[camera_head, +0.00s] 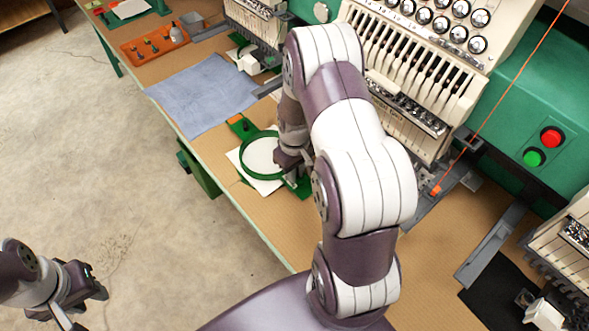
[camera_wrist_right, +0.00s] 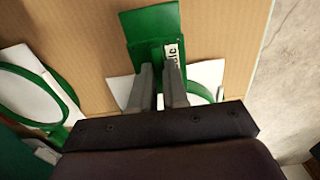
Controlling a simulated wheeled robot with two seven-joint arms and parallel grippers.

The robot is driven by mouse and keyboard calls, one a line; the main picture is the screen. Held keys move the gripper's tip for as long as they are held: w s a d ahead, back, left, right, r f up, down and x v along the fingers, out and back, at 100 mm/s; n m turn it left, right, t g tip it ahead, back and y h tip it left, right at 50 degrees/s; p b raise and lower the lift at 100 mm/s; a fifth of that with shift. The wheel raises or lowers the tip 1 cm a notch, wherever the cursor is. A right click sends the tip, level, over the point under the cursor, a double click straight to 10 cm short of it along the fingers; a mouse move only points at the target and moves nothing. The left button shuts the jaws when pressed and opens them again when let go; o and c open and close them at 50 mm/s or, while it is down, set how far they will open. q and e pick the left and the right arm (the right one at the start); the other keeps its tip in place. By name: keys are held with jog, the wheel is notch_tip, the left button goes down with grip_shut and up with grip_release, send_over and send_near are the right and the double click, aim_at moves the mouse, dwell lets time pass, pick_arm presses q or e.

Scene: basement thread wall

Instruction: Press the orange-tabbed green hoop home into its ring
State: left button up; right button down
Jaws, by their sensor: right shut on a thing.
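The green hoop (camera_head: 243,163) rings a white disc near the table's front edge. A green piece with an orange tab (camera_head: 234,119) lies at its far end. My right gripper (camera_head: 285,163) is at the hoop's right side, partly hidden by my own arm. In the right wrist view its fingers (camera_wrist_right: 160,85) are closed on a narrow green part of the hoop, beside a green plate (camera_wrist_right: 150,25) and a white label. I cannot tell whether the hoop is fully seated in its ring. My left gripper (camera_head: 92,284) hangs over the floor, away from the table; its jaw opening is unclear.
A white sheet (camera_head: 262,186) lies under the hoop. A blue-grey cloth (camera_head: 207,95) and an orange tray (camera_head: 153,46) lie farther along the table. The embroidery machine (camera_head: 420,75) stands behind my arm. Another green hoop (camera_wrist_right: 70,105) shows left in the wrist view.

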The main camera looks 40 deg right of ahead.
jog(key=shift+s+f, duration=0.1)
jog(key=shift+f, duration=0.35)
dwell(0.3)
jog(key=shift+f, duration=0.4)
dwell(1.5)
dwell(0.4)
jog(key=c, duration=1.1)
grip_release()
jog(key=shift+o, duration=0.2)
jog(key=shift+r, duration=0.1)
notch_tip(320, 180, up, 12)
jog(key=r+b, duration=0.1)
jog(key=s+a, duration=0.4)
jog(key=a, duration=0.2)
jog(key=s+a+r+t, duration=0.1)
jog(key=s+a, duration=0.3)
jog(key=a, duration=0.3)
jog(key=shift+s+r+m, duration=0.2)
jog(key=shift+r+m, duration=0.05)
jog(key=shift+m, duration=0.15)
